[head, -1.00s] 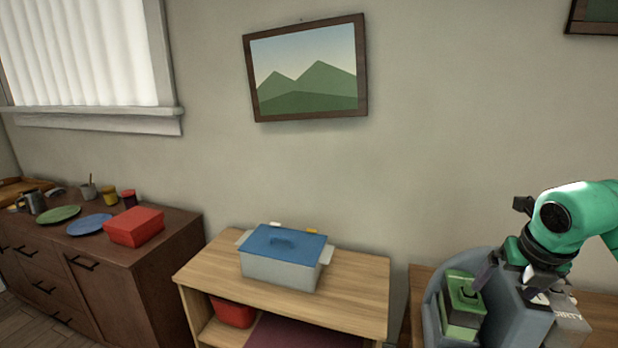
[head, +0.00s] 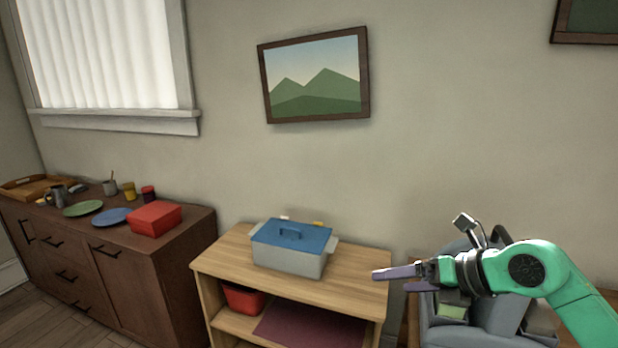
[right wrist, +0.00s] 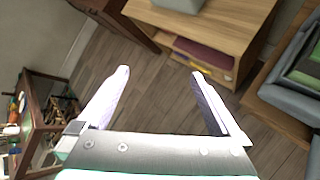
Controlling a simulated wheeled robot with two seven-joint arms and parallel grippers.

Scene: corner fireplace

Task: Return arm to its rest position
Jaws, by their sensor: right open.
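My right gripper (head: 393,280) is at the lower right of the head view, on a green arm that comes in from the right edge. Its purple fingers point left, in front of the wooden shelf unit's right side and the grey holder (head: 503,318). In the right wrist view the gripper (right wrist: 160,73) has its two fingers wide apart, with only wooden floor (right wrist: 145,95) seen between them. It is open and empty. My left gripper is not in view.
A wooden shelf unit (head: 222,262) carries a blue-lidded grey box (head: 290,245). A red bin (head: 243,299) sits on its lower shelf. A dark cabinet (head: 150,275) at left holds a red box (head: 155,219), plates and cups. A green item (head: 453,312) shows in the grey holder.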

